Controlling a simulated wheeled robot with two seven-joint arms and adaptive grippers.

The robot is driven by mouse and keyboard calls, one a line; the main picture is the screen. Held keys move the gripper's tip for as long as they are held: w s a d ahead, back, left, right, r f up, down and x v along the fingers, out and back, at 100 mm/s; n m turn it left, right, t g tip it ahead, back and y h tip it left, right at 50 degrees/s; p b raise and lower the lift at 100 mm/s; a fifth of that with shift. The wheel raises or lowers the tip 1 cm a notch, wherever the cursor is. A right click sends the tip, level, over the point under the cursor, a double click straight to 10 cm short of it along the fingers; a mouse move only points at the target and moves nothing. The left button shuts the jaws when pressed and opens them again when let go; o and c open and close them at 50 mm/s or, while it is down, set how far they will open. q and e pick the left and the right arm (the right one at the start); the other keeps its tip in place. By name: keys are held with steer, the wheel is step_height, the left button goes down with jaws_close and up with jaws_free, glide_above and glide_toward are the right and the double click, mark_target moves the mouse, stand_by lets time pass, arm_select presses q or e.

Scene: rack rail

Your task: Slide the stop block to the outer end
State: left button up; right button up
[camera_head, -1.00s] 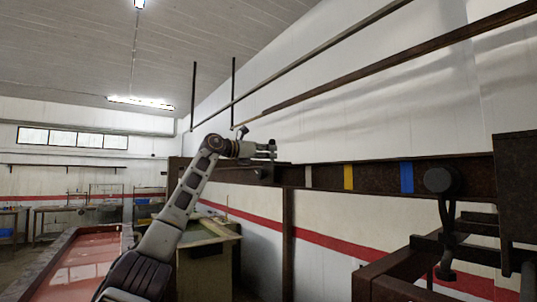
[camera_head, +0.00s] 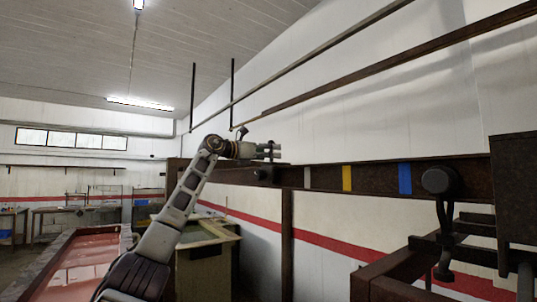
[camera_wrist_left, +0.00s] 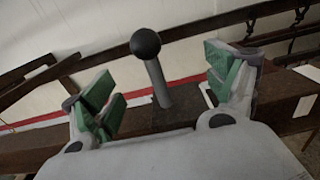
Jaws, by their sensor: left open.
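In the left wrist view a black ball knob (camera_wrist_left: 145,43) on a grey stem stands up between the spread fingers of my left gripper (camera_wrist_left: 165,88). The stem rises from a dark block (camera_wrist_left: 175,112) on the brown rail (camera_wrist_left: 30,143); the gripper body hides part of this block. The green finger pads are apart on either side of the stem, with gaps to it. In the head view my left gripper (camera_head: 272,151) is just above the rail (camera_head: 375,180), close to a dark round knob (camera_head: 262,174). My right gripper is not in view.
The rail carries a white band (camera_head: 308,177), a yellow band (camera_head: 347,178) and a blue band (camera_head: 405,179). A dark hook with a round head (camera_head: 440,181) hangs at the right, beside a dark box (camera_head: 514,187).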

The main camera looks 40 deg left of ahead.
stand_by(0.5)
arm_select(q)
steer(key=shift+s, duration=0.1)
steer(key=shift+s+a+b, duration=0.15)
steer(key=shift+s+b, duration=0.15)
steer(key=shift+s, duration=0.2)
steer(key=shift+b+v, duration=0.5)
steer(key=shift+v, duration=1.1)
steer(key=shift+b+v, duration=0.45)
steer(key=shift+v, duration=1.9)
steer(key=shift+s, duration=0.1)
steer(key=v, duration=1.1)
steer(key=shift+s+a, duration=0.15)
steer(key=shift+s, duration=0.15)
stand_by(0.4)
